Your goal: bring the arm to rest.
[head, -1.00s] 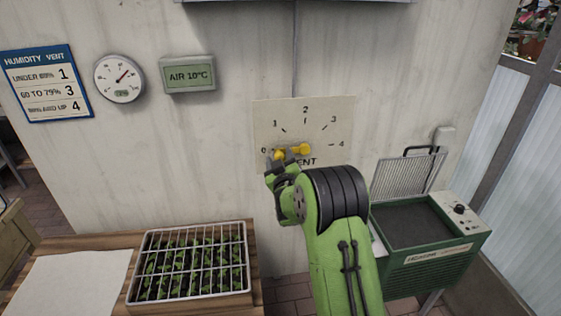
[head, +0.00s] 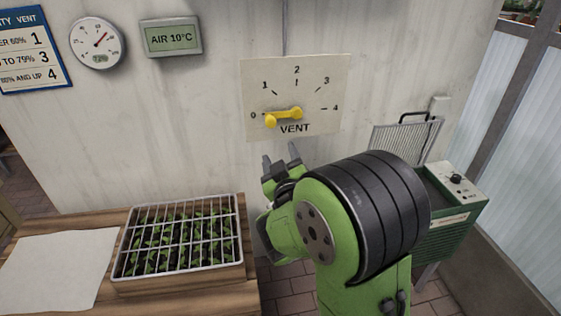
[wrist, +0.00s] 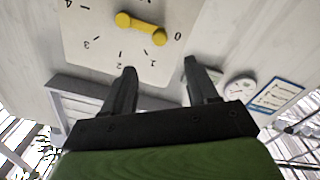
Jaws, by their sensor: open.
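My gripper (head: 281,159) is open and empty in the head view, below the vent panel and apart from it. In the wrist view its two dark fingers (wrist: 158,80) stand spread with nothing between them. The cream vent panel (head: 322,80) is on the wall, with a scale from 0 to 4. Its yellow lever (head: 284,117) points left, close to the 0 mark. The lever also shows in the wrist view (wrist: 141,28), beyond the fingers and clear of them. My green and black arm is bent in front of the wall.
A seedling tray under a wire rack (head: 180,284) sits on the wooden bench (head: 230,299) at left, beside a white sheet (head: 60,268). A green heater box (head: 462,206) with a raised grille (head: 400,143) stands right of my arm. A gauge (head: 97,43) and an AIR 10°C display (head: 171,38) hang above.

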